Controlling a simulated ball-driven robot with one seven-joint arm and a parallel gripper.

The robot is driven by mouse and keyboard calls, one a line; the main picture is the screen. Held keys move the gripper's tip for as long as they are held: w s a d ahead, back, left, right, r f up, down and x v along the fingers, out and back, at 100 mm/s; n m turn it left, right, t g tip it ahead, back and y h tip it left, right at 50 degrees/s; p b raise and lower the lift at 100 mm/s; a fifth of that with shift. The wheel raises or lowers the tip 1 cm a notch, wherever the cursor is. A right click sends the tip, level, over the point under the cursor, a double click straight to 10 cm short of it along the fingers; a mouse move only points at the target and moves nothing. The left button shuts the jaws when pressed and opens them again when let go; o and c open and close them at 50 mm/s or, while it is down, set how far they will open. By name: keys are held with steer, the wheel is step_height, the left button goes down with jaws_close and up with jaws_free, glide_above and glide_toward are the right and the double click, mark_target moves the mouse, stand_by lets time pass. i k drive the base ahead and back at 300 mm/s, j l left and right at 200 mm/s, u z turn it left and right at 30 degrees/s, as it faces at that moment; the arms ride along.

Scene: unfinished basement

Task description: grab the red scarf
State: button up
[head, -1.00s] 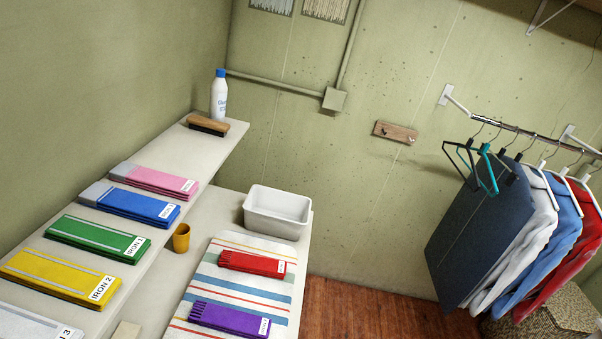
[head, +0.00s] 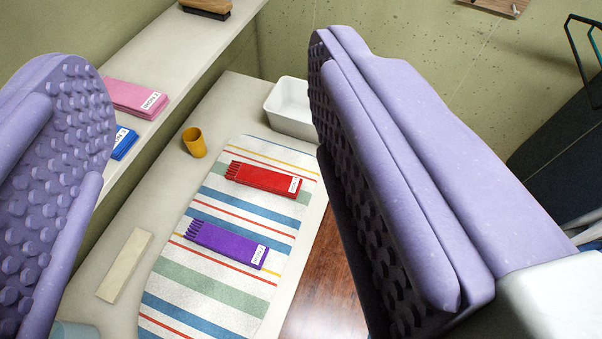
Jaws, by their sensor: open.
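The red scarf (head: 264,179) lies folded flat on the striped mat (head: 207,285), with a fringe at its left end and a white label at its right end. A purple scarf (head: 226,243) lies on the same mat, nearer to me. My gripper (head: 210,150) is open, with one purple studded finger at the left of the picture and the other at the right. The red scarf shows in the gap between the fingers, beyond them and untouched. Nothing is held.
A white tub (head: 291,108) stands behind the mat, partly hidden by the right finger. An orange cup (head: 194,142) and a pale block (head: 125,265) stand left of the mat. The shelf (head: 165,60) at left holds pink (head: 136,99) and blue (head: 123,143) scarves and a brush (head: 206,8).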

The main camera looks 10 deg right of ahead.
mark_target(288, 186)
steer(key=i+l+u, duration=0.3)
steer(key=l, duration=0.35)
steer(key=i+l+u, duration=0.35)
steer(key=l, duration=0.45)
steer(key=i+l+u, duration=0.2)
steer(key=i+l, duration=0.4)
steer(key=i, duration=0.15)
